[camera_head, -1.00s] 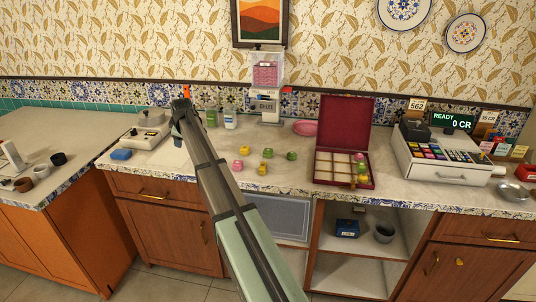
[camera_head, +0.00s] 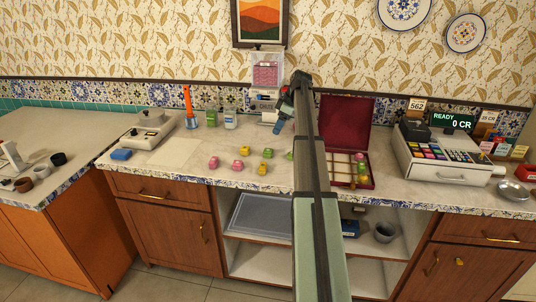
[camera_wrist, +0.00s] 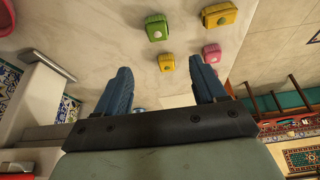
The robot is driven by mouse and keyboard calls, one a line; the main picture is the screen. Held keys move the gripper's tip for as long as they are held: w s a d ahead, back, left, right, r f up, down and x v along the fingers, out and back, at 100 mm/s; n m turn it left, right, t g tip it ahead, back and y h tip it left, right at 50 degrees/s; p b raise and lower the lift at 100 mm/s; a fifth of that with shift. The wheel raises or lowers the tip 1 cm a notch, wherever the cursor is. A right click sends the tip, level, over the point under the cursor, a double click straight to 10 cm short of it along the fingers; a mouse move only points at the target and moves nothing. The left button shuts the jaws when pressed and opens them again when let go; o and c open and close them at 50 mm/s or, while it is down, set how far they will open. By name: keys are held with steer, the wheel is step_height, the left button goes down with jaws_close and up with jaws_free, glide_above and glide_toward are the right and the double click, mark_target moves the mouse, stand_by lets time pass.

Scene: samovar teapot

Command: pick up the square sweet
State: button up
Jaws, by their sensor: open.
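Several small blocky sweets in pink, yellow and green stand on the counter; I cannot tell which one is the square sweet. In the head view they include a pink one (camera_head: 213,163), a yellow one (camera_head: 262,168) and a green one (camera_head: 290,155) partly hidden by my arm. In the wrist view a green sweet (camera_wrist: 156,28), two yellow sweets (camera_wrist: 219,14) and a pink sweet (camera_wrist: 211,53) show beyond the fingers. My gripper (camera_wrist: 158,85) is open and empty, with its blue fingers apart. In the head view my gripper (camera_head: 284,104) is above the back of the counter.
An open dark red box (camera_head: 343,122) with a divided tray stands right of the arm, with sweets at its right side. The cash register (camera_head: 440,158) is further right.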

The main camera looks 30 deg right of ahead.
glide_above(269, 150)
steer(key=s+d, duration=0.1)
steer(key=s, duration=0.1)
steer(key=f, duration=0.7)
steer(key=shift+w+d+f, duration=0.1)
steer(key=shift+w+d, duration=0.05)
steer(key=shift+w, duration=0.05)
steer(key=shift+d+x, duration=0.2)
steer(key=shift+x, duration=2.8)
steer(key=shift+c, duration=0.2)
steer(key=c, duration=1)
